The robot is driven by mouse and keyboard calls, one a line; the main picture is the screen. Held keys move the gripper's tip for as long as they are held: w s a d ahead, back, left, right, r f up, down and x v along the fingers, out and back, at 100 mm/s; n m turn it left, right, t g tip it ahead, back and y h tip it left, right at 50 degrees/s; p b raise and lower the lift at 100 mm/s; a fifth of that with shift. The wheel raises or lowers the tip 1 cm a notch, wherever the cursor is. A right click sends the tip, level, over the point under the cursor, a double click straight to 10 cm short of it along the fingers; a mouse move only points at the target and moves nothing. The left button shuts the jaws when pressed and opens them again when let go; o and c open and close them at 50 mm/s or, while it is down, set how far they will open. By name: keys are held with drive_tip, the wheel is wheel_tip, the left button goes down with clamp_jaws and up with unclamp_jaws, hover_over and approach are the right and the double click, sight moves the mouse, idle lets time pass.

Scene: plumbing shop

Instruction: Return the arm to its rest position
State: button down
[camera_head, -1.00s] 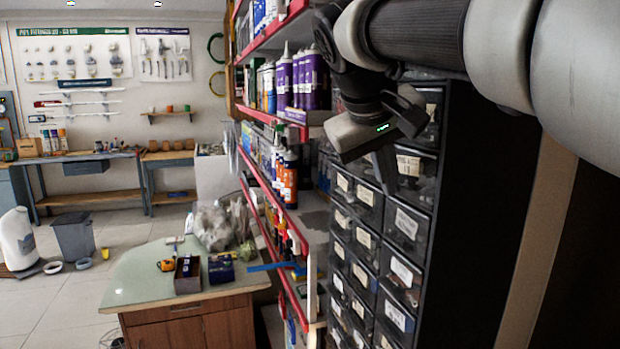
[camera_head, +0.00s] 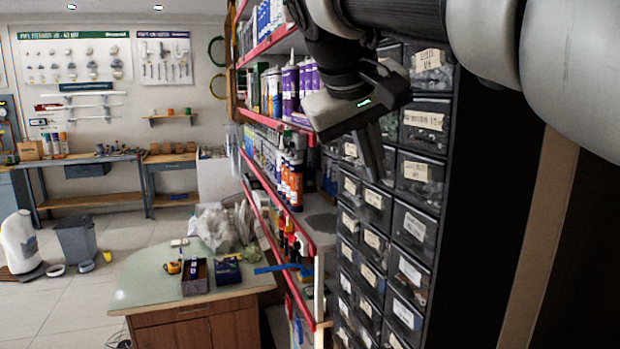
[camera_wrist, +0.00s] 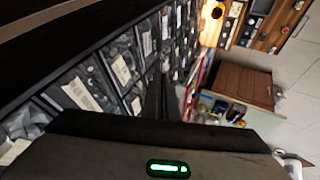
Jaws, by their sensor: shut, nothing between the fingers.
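My arm reaches in from the upper right of the head view. My gripper (camera_head: 374,160) points down in front of the drawer cabinet (camera_head: 412,215), near its upper drawers. Its fingers are together with nothing between them. In the wrist view my gripper (camera_wrist: 160,95) shows as dark fingers beyond the wrist housing with its green light. I cannot tell how far the fingers are from the drawer fronts.
Red-edged shelves (camera_head: 262,172) with bottles and tubes stand left of the cabinet. A green-topped desk (camera_head: 150,283) holds a dark box (camera_head: 194,278) and a yellow tape measure (camera_head: 172,267). A grey bin (camera_head: 76,240) stands on open floor at left.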

drive_tip(key=s+d+f+m+y+p, duration=0.1)
drive_tip(key=s+f+y+p, duration=0.3)
drive_tip(key=s+f, duration=1.3)
wheel_tip(320, 180, down, 3)
drive_tip(key=shift+s+m, duration=0.4)
drive_tip(key=shift+m, duration=0.1)
